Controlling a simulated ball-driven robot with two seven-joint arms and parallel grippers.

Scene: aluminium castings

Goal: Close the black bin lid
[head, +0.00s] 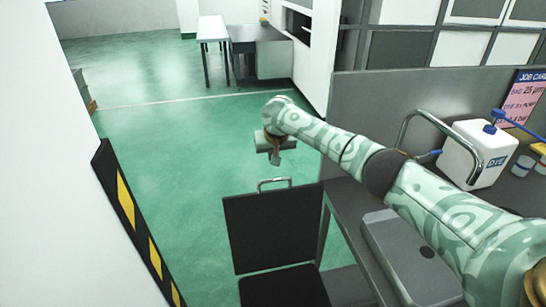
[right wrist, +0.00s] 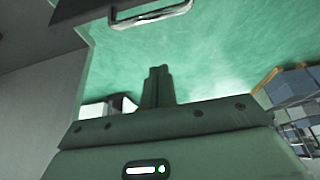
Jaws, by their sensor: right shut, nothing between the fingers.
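The black bin lid (head: 272,228) stands raised, nearly upright, at the lower middle of the head view. A metal handle (head: 275,181) sits on its top edge; this handle also shows at the top of the right wrist view (right wrist: 150,16). The dark bin body (head: 284,288) is below the lid, cut off by the frame's bottom edge. My right gripper (head: 276,159) appears above the lid handle in the head view, apart from it. In the right wrist view its fingers (right wrist: 157,84) are together and empty. My left gripper is out of view.
A grey bench with a partition stands right, holding a white container (head: 477,153) and a grey casting (head: 408,255). A white wall edge with black-yellow striping (head: 138,225) is left. Green floor (head: 170,165) lies open beyond the lid. A distant table (head: 212,29) stands at the back.

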